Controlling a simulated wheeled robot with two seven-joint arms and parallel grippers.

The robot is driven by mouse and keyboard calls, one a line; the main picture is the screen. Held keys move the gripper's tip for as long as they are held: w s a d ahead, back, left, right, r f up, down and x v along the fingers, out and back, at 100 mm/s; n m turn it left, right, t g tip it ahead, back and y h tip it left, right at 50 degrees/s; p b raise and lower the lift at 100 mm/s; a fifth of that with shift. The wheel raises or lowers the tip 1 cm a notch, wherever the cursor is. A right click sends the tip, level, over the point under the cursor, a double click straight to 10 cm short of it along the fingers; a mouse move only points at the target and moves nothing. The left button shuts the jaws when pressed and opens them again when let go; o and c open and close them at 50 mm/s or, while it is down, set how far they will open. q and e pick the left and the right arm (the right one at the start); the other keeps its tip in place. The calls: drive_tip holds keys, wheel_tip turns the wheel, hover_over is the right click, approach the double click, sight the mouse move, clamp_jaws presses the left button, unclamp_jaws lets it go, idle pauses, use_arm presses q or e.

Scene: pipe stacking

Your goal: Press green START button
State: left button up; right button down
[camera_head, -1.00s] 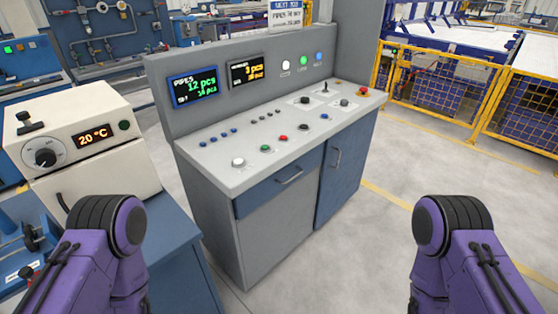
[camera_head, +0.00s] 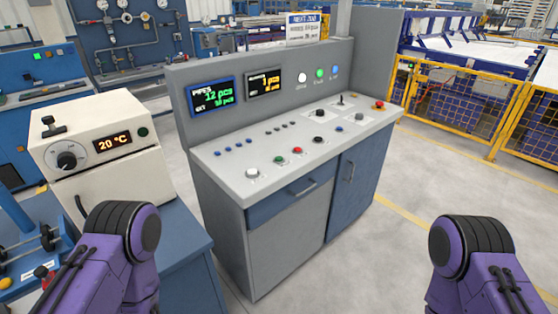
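The green button (camera_head: 280,160) sits on the sloping top of the grey control console (camera_head: 222,174), between a white knob (camera_head: 252,173) and a red button (camera_head: 298,150). Its label is too small to read. A green lamp (camera_head: 320,73) also shows on the upright back panel. My two purple arms show at the lower left and lower right, both well short of the console. Neither gripper can be seen, so their state is hidden.
A cream oven-like box (camera_head: 105,150) reading 20 °C stands on a blue bench (camera_head: 185,255) left of the console. Yellow fencing (camera_head: 470,112) stands at the right. The floor (camera_head: 375,250) between console and right arm is clear.

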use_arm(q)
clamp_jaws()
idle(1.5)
